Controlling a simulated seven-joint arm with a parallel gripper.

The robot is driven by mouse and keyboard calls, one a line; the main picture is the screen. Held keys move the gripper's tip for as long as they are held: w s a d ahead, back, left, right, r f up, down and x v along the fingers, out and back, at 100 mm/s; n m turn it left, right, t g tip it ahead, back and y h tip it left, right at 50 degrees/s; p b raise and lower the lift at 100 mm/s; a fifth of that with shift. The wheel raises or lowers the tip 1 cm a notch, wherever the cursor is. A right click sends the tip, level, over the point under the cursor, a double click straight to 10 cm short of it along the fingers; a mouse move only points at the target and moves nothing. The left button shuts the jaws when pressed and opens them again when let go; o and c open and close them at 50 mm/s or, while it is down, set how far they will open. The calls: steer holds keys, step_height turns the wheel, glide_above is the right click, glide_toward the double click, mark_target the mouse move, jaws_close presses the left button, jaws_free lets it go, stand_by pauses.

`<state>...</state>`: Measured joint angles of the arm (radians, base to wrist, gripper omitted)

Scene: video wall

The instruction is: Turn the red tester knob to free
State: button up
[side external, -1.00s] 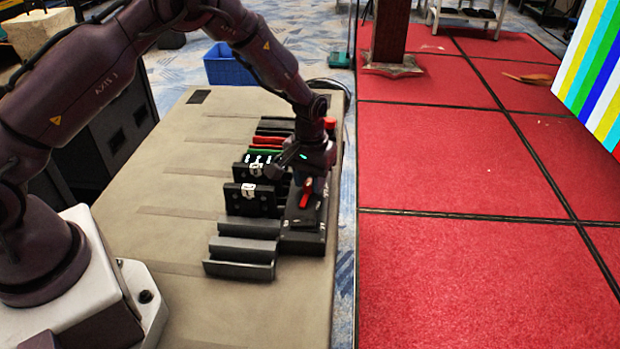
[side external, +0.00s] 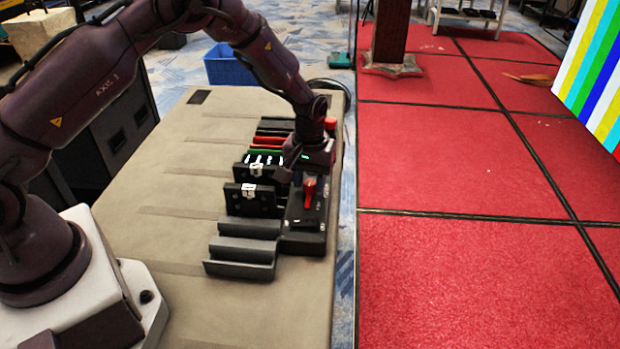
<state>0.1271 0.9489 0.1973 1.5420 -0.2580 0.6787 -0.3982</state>
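The red tester knob (side external: 309,193) sits on top of a black tester box (side external: 303,240) near the table's right edge. Its handle lies nearly along the length of the box, pointing away toward the far end. My gripper (side external: 296,178) is just beyond and left of the knob, apparently apart from it. Its fingers are small and dark against the black parts, so I cannot tell how far apart they are. Any labels by the knob are too small to read.
Black modules with white marks (side external: 250,198) stand left of the tester. A grey stepped holder (side external: 240,258) is at the near left. A red round piece (side external: 330,124) is beyond my gripper. The table's left side (side external: 180,190) is clear.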

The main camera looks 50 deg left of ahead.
mark_target(310, 181)
steer(key=shift+o, duration=1.2)
step_height(310, 181, up, 13)
steer(key=s+r+m+t, duration=0.2)
steer(key=s+r, duration=0.6)
steer(key=s, duration=0.5)
steer(key=s+r+m+t, duration=0.3)
steer(key=s+r, duration=0.5)
steer(key=s, duration=0.5)
steer(key=shift+s+d+r+m+t, duration=0.3)
steer(key=shift+s+m, duration=0.1)
steer(key=shift+m, duration=0.5)
